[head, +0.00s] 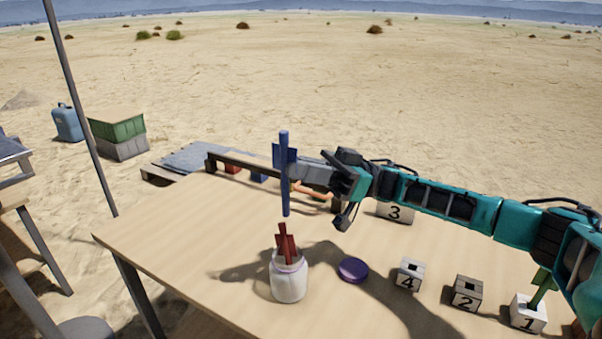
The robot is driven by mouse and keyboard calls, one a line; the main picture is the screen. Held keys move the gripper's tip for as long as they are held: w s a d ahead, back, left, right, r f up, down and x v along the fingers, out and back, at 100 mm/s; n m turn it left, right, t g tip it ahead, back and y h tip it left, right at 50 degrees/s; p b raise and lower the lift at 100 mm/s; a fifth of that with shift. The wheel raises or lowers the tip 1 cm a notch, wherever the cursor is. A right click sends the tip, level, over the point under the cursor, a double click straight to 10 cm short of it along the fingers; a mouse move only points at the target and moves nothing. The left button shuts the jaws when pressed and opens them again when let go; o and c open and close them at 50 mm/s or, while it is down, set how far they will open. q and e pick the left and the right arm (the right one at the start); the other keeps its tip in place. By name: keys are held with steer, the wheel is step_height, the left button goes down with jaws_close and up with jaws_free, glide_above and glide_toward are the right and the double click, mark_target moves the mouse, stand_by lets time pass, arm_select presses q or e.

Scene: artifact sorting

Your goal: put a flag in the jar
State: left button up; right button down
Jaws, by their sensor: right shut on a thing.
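A white jar (288,281) stands upright and open on the wooden table. A red flag (284,245) stands in it, its upper part above the rim. My right gripper (292,166) comes in from the right and is shut on a blue flag (285,200). The blue flag hangs upright above the jar, its lower end a little higher than the red flag's top and apart from it. A green flag (541,287) stands in the block marked 1 (528,314), partly behind my arm. My left gripper is not in view.
A purple lid (353,270) lies right of the jar. Blocks marked 4 (409,273), 2 (466,292) and 3 (395,212) stand on the table's right side. The table (180,240) is clear left of the jar. A pole (80,110) rises beyond its left edge.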

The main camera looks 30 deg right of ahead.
arm_select(q)
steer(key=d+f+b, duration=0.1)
steer(key=b, duration=0.1)
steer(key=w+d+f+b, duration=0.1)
steer(key=b, duration=0.2)
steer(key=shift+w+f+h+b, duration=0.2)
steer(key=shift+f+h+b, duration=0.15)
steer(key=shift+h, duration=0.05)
arm_select(e)
step_height(320, 180, down, 7)
steer(key=shift+r, duration=0.2)
arm_select(q)
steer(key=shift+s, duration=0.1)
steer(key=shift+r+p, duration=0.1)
steer(key=shift+p, duration=0.2)
arm_select(e)
steer(key=shift+r, duration=0.1)
steer(key=shift+f, duration=0.2)
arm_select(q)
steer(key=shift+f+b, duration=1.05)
arm_select(e)
steer(key=shift+f, duration=1.55)
